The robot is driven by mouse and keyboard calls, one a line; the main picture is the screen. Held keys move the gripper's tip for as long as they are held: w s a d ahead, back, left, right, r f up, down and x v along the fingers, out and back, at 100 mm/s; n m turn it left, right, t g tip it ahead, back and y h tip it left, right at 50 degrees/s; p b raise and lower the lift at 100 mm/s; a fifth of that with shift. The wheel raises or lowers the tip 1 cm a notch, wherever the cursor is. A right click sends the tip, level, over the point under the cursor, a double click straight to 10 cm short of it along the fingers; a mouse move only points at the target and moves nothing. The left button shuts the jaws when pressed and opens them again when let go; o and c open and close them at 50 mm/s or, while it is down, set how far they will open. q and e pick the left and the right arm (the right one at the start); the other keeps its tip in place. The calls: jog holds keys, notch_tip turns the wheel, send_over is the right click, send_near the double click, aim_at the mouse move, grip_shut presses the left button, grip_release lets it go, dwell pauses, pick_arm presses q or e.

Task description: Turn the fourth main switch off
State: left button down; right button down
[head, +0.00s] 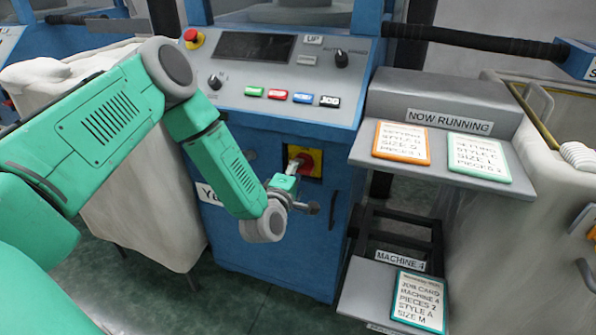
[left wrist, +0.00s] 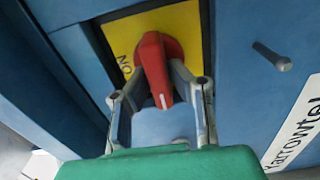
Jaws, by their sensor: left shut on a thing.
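The main switch is a red rotary handle (left wrist: 155,68) on a yellow plate (left wrist: 191,24) in the left wrist view. An ON label shows on the plate's left side there, and the handle's white-marked end points down toward my gripper. In the head view the yellow plate (head: 317,158) sits on the front of the blue machine cabinet (head: 262,240), with the handle mostly hidden by my gripper. My left gripper (head: 299,164) is shut on the red handle, one finger on each side. My right gripper is not in view.
Above the switch is a sloped control panel (head: 275,100) with a red emergency button (head: 192,38) and coloured buttons. To the right are a NOW RUNNING shelf (head: 440,95) with two cards and a lower MACHINE 4 shelf (head: 365,290) with a job card (head: 418,300). A cloth-covered bin (head: 150,210) stands left.

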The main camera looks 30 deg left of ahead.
pick_arm(q)
jog(key=shift+n, duration=0.3)
jog(key=c, duration=1.6)
grip_release()
jog(key=shift+o, duration=0.5)
jog(key=shift+w+a+f, duration=0.1)
jog(key=shift+f, duration=0.05)
jog(key=shift+s, duration=0.35)
jog(key=v, duration=1.1)
jog(key=shift+s+f, duration=0.1)
jog(key=shift+s, duration=0.05)
